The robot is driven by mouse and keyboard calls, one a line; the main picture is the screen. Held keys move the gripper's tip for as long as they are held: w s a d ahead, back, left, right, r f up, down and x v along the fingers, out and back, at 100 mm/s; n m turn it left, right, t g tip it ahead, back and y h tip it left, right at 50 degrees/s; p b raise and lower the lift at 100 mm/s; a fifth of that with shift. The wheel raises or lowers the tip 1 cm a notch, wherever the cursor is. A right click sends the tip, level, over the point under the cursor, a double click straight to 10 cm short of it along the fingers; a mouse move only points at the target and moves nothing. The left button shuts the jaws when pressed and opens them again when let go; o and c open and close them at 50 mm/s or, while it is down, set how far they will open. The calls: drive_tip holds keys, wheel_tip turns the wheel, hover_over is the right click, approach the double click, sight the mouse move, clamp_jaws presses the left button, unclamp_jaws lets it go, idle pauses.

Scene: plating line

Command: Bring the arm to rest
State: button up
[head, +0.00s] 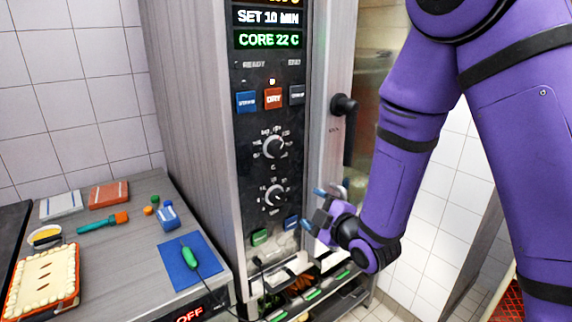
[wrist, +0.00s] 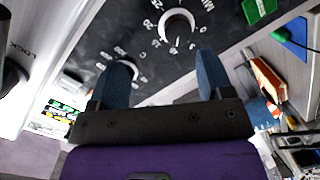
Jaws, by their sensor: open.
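My gripper (head: 312,208) is at the end of my purple arm, in front of the lower part of the oven's control panel (head: 247,180) in the head view. In the wrist view my gripper (wrist: 160,80) shows two blue fingers spread apart with nothing between them. The fingers point toward the dark panel and a timer dial (wrist: 177,25). A second dial (wrist: 122,68) is partly behind the left finger. I cannot tell whether a fingertip touches the panel.
The oven door handle (head: 344,105) is close to my forearm. A counter (head: 135,235) at left holds a pie (head: 45,280), a blue mat (head: 180,272) with a green-handled probe, and small tools. Racks with food trays (head: 300,295) are below the panel. White tiled wall is behind my arm.

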drive_tip(key=s+d+r+m+g+h, duration=0.2)
drive_tip(key=s+d+r+m+h, duration=0.1)
drive_tip(key=d+r+m, duration=0.3)
drive_tip(key=s+d+r+m+g+h, duration=0.2)
drive_tip(key=s+d+r+m+h, duration=0.15)
drive_tip(key=d+r, duration=0.4)
drive_tip(key=s+d+r+m+g, duration=0.2)
drive_tip(key=s, duration=0.5)
drive_tip(key=s+d+r+m+g+h, duration=0.1)
drive_tip(key=s+d+m, duration=0.2)
drive_tip(key=s, duration=0.3)
drive_tip(key=s+d+r+m+g+h, duration=0.1)
drive_tip(key=s+d+r+m+g, duration=0.1)
drive_tip(key=s, duration=0.5)
drive_tip(key=shift+s+d+r+m+g, duration=0.3)
drive_tip(key=shift+s+d+r+m, duration=0.05)
drive_tip(key=shift+m, duration=0.4)
